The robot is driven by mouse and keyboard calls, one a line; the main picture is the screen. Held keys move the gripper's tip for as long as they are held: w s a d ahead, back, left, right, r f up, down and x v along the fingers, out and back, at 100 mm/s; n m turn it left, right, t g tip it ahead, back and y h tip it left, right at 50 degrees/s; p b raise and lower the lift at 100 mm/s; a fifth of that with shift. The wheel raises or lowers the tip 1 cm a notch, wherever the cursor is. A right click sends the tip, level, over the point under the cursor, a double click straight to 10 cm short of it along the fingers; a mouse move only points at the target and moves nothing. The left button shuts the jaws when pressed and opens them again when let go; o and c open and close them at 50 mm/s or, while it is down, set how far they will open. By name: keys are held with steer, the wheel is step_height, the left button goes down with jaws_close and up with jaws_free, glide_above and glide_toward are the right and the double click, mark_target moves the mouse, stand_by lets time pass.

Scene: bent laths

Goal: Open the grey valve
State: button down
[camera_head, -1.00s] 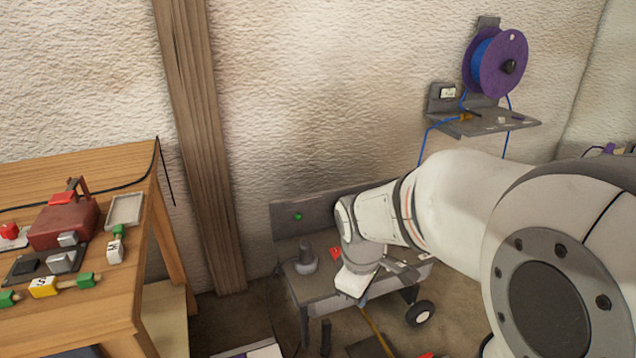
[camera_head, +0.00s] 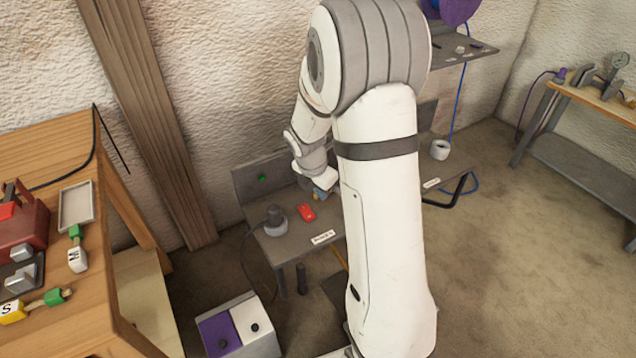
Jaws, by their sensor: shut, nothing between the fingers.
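No part is clearly readable as a grey valve. A grey upright knob on a round light base (camera_head: 276,220) stands on the low grey bench (camera_head: 285,245); I cannot tell whether it is the valve. My gripper (camera_head: 324,191) is over this bench, to the right of the knob and apart from it, close to a red piece (camera_head: 306,212). It is shut and empty. Its fingertips are small and partly hidden by my arm, which crosses the middle of the view.
A wooden table (camera_head: 125,265) with blocks and a red box (camera_head: 22,228) is at left. A purple-and-white box (camera_head: 240,330) stands on the floor. A bench with a gauge (camera_head: 619,60) is at far right. Floor right of my arm is mostly clear.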

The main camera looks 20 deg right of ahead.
steer(key=x, duration=0.4)
steer(key=shift+b, duration=0.4)
steer(key=shift+w+d+r, duration=0.1)
steer(key=shift+w+d, duration=0.15)
steer(key=shift+d, duration=0.35)
steer(key=shift+w+d+r, duration=0.1)
steer(key=shift+w+d, duration=0.2)
steer(key=shift+d, duration=0.25)
steer(key=shift+w+d, duration=0.3)
steer(key=shift+d, duration=0.25)
